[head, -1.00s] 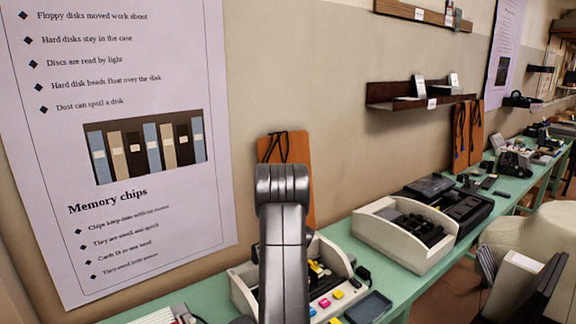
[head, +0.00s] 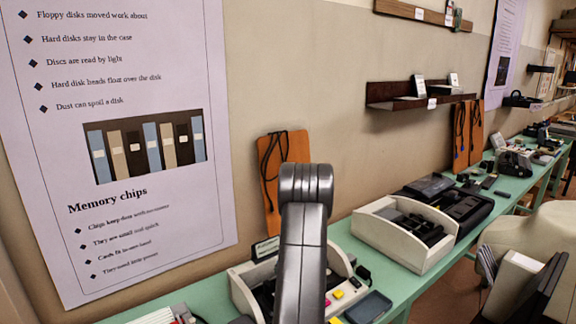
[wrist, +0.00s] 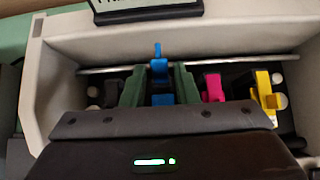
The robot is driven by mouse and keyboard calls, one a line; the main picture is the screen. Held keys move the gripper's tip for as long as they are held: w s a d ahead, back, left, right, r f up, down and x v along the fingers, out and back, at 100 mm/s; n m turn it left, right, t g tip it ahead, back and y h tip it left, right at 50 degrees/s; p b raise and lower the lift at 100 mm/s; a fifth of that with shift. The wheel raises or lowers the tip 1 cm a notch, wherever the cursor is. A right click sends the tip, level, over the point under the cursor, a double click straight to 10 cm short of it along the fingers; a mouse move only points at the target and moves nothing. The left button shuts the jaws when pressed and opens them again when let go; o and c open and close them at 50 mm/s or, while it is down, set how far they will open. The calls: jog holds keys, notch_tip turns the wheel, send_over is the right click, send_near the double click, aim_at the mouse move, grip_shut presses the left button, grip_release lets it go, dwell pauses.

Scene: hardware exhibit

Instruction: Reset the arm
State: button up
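My arm (head: 303,235) rises in front of the near white box in the head view and hides part of it; my gripper is hidden there. In the wrist view, my gripper (wrist: 159,85) has two green fingers apart, one on each side of a blue piece (wrist: 160,88) in the box. Narrow gaps seem to show beside the blue piece, and I see no clear grip on it. A magenta piece (wrist: 213,88) and a yellow piece (wrist: 266,92) stand to the right of the fingers.
The near white box (head: 243,293) stands on a green table (head: 398,284), with a dark tray (head: 368,307) at its right. A second white box (head: 405,248) is farther right. A black sign (wrist: 145,10) stands behind the near box. An orange board (head: 270,190) leans against the wall.

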jog(key=shift+s+d+f+t, duration=0.1)
jog(key=shift+s+t, duration=0.05)
jog(key=shift+t, duration=0.15)
jog(key=shift+s+d+f+t+y+b, duration=0.25)
jog(key=shift+t+y+b, duration=0.5)
jog(key=shift+b, duration=0.3)
jog(key=shift+t+y+b, duration=0.25)
jog(key=shift+t+b, duration=0.1)
jog(key=shift+s+r, duration=0.1)
jog(key=shift+r, duration=0.05)
